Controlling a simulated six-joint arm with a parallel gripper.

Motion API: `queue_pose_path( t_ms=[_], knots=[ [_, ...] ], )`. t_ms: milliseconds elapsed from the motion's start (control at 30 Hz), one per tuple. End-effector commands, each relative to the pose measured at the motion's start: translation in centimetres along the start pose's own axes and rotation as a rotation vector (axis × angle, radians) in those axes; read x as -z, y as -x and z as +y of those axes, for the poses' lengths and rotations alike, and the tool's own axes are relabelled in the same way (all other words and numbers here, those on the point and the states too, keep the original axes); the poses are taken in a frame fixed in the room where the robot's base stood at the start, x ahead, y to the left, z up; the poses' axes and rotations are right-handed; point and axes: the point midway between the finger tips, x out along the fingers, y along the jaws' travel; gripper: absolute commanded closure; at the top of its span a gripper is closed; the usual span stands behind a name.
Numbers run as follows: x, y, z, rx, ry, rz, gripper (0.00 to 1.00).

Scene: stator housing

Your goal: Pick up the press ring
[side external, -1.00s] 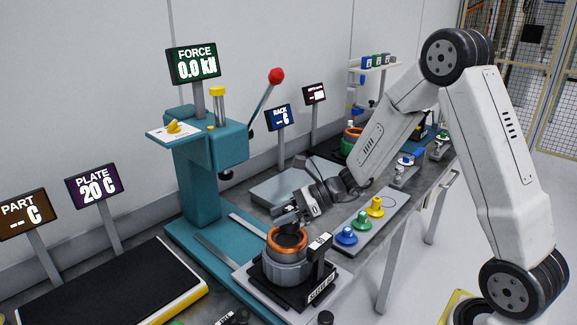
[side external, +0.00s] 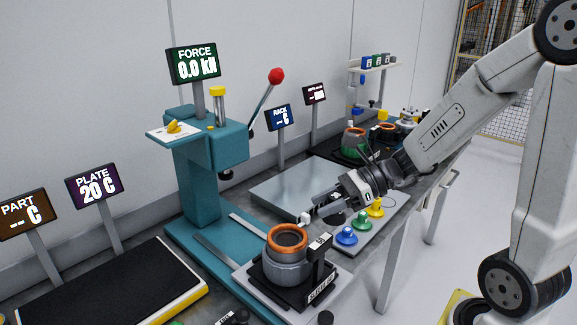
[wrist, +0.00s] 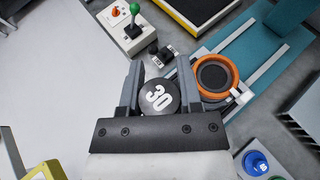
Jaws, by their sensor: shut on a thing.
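My gripper (side external: 322,206) hangs above the bench, behind and to the right of the stator housing in the side view. In the wrist view my gripper (wrist: 158,88) is shut on a dark round disc marked 30 (wrist: 158,96), with a finger on each side. I cannot tell from its face whether this disc is the press ring. The stator housing (side external: 287,270) stands upright in a black fixture, with an orange copper ring (side external: 288,238) at its top. That orange ring also shows in the wrist view (wrist: 203,67), to the right of my fingers.
The teal press (side external: 205,170) stands left of the housing. Blue (side external: 346,236), green (side external: 362,221) and yellow (side external: 376,206) knobbed pieces sit on a plate close to my gripper. A grey plate (side external: 290,190) lies behind. A black heating plate (side external: 100,285) is front left.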

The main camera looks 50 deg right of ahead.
Motion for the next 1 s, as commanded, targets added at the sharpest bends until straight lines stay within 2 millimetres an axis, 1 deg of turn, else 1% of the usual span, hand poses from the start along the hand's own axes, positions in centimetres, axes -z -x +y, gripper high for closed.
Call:
queue_pose_path(
  t_ms=[100,333,1000],
  knots=[
    [-0.2,0.7,0.7,0.001,0.003,-0.001,1.0],
    [-0.3,1.3,1.4,0.0,0.001,0.0,1.0],
    [-0.3,1.3,1.4,0.002,0.0,-0.001,1.0]
  ],
)
